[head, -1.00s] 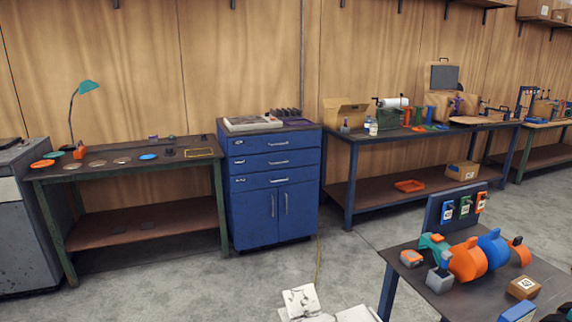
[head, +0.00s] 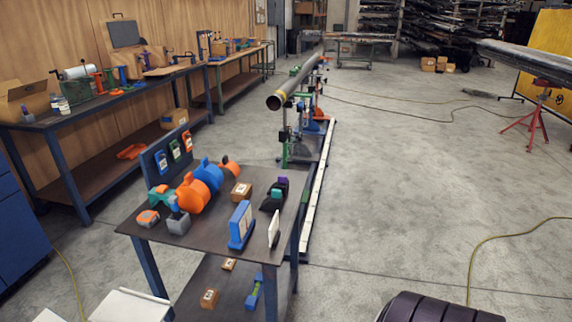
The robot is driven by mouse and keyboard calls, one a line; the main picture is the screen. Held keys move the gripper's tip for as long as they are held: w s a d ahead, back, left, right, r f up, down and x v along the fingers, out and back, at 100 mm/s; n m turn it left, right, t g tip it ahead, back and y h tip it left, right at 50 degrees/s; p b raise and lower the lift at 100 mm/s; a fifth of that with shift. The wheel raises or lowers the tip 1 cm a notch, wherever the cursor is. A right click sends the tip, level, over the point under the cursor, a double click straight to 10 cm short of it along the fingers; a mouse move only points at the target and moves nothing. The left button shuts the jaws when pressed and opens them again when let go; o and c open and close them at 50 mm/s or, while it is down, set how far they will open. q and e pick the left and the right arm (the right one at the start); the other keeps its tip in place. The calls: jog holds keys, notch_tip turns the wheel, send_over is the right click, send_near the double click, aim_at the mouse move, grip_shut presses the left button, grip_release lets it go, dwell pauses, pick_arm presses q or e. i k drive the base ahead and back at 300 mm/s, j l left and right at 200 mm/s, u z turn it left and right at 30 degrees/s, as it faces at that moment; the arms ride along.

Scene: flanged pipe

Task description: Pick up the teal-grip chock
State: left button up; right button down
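A black wedge-shaped chock with a teal grip (head: 277,194) stands on the near dark-topped table (head: 215,228), toward its right edge, in the head view. A similar black chock with a purple grip (head: 283,181) stands just behind it; the two overlap in the picture, and I cannot tell whether they touch. Neither of my grippers is in view.
A cardboard box (head: 241,192) is left of the chocks; a blue block (head: 240,225) and an upright pale plate (head: 274,228) stand in front. Orange and blue rounded parts (head: 207,175) are further left. A long pipe (head: 290,92) lies behind. Floor at right is largely clear.

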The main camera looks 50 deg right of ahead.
aim_at(274, 202)
jog(key=z, duration=1.55)
jog(key=i+l+u, duration=0.2)
jog(key=i+l, duration=0.2)
jog(key=i, duration=0.1)
